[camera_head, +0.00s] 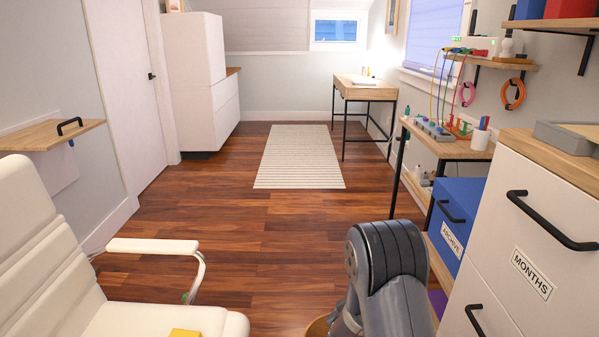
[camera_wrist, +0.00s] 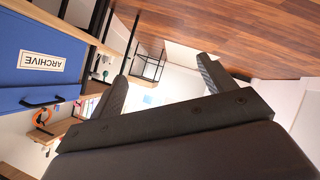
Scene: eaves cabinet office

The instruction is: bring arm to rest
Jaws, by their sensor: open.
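My gripper (camera_wrist: 165,66) shows in the wrist view with its two dark fingers spread apart and nothing between them. The wrist view is tilted, with the wood floor at the top and the ARCHIVE label upside down. In the head view, a grey part of my arm (camera_head: 388,275) stands at the bottom, right of centre. It is beside the blue archive box and the white MONTHS cabinet, and the gripper itself cannot be made out there.
A white cabinet (camera_head: 530,240) labelled MONTHS is at the right edge. A white chair (camera_head: 45,250) with a yellow item stands at left. The floor (camera_head: 270,235) ahead is clear up to a striped rug (camera_head: 300,155).

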